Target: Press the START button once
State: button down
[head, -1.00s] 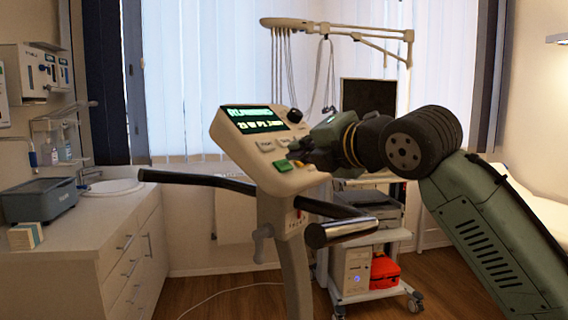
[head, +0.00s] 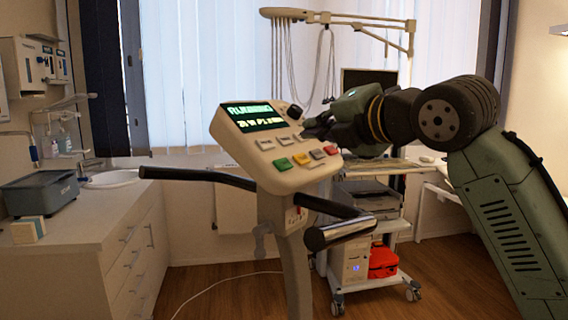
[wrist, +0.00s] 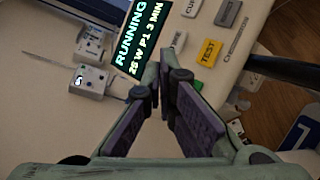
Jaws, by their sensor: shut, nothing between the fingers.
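The cream console (head: 262,172) stands tilted on a post in the head view. Its lit display (head: 252,117) reads RUNNING, and the wrist view's display (wrist: 140,38) shows "RUNNING 26 W P1 3 MIN". A green button (head: 283,165) is at the left of the lower coloured row; its label is too small to read, and no button legibly reads START. A yellow button (head: 301,159) sits beside it; in the wrist view a yellow button (wrist: 208,52) reads TEST. My gripper (head: 312,129) is shut and empty, near the console's upper right edge; it also shows in the wrist view (wrist: 163,72).
Black handlebars (head: 215,181) extend from both sides of the console, with a metal grip (head: 340,232) at front right. A wheeled equipment cart (head: 365,215) stands behind.

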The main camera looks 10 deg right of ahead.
jog(key=s+d+r, duration=0.2)
jog(key=s+r, duration=0.1)
jog(key=r, duration=0.2)
jog(key=shift+d, duration=0.3)
jog(key=shift+s, duration=0.2)
dwell(0.5)
